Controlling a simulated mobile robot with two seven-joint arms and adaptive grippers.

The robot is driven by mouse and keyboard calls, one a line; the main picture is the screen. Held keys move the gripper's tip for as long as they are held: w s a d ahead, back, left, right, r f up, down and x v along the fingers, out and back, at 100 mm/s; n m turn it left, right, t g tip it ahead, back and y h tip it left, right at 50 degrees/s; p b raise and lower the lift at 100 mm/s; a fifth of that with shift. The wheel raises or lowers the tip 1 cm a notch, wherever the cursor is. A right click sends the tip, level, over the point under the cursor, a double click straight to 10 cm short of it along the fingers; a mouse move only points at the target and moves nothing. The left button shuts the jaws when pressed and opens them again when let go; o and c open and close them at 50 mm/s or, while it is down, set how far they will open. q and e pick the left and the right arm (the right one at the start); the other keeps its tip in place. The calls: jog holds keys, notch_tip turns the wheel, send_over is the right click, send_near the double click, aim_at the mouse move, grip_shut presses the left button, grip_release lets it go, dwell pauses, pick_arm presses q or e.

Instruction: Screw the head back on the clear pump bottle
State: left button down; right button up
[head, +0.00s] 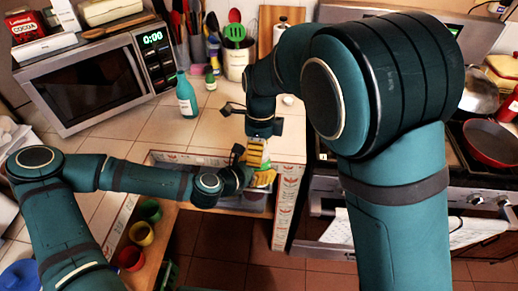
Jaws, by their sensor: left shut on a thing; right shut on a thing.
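My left gripper (245,172) reaches in from the left, low over the sink area, and is shut on what looks like the clear pump bottle (255,159). I cannot tell whether head and bottle touch.
Yellow items (265,178) lie close behind the grippers at the sink. A teal bottle (187,99) and a small green bottle (210,79) stand on the tiled counter, left of my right arm. A microwave (90,85) is at the left. Coloured cups (140,233) stand below.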

jog(key=o, duration=1.2)
jog(key=shift+c, duration=0.2)
jog(key=shift+r, duration=2.3)
